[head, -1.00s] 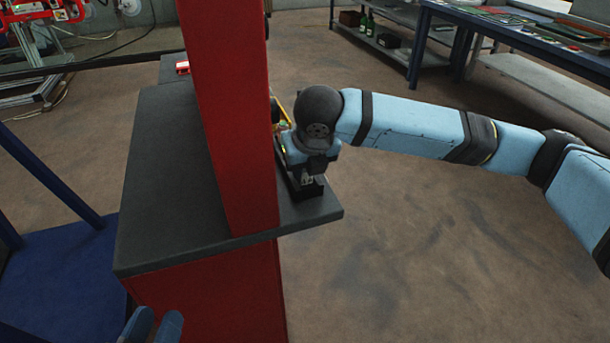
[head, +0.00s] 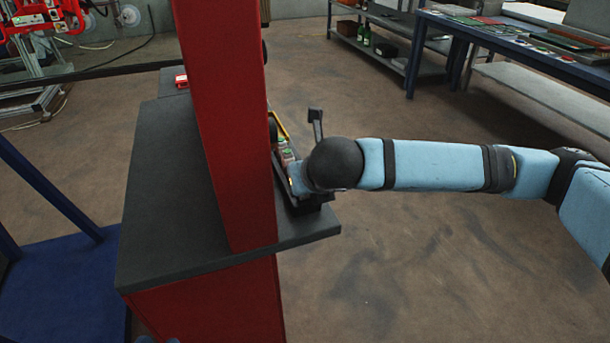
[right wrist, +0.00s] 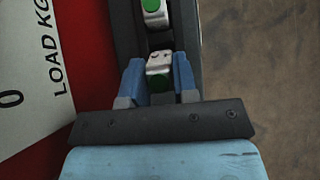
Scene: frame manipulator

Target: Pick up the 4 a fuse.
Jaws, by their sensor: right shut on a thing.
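In the head view, fuses (head: 284,156) show in the tray (head: 303,209) beside the red post, and my right wrist covers the gripper. Only the tips of my left gripper (head: 156,340) show at the bottom edge.
A red post (head: 225,130) rises from the dark grey tabletop (head: 165,190), left of the tray. A white load label (right wrist: 35,75) is on the red surface. A blue workbench (head: 510,45) stands far right. Floor right of the tabletop is open.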

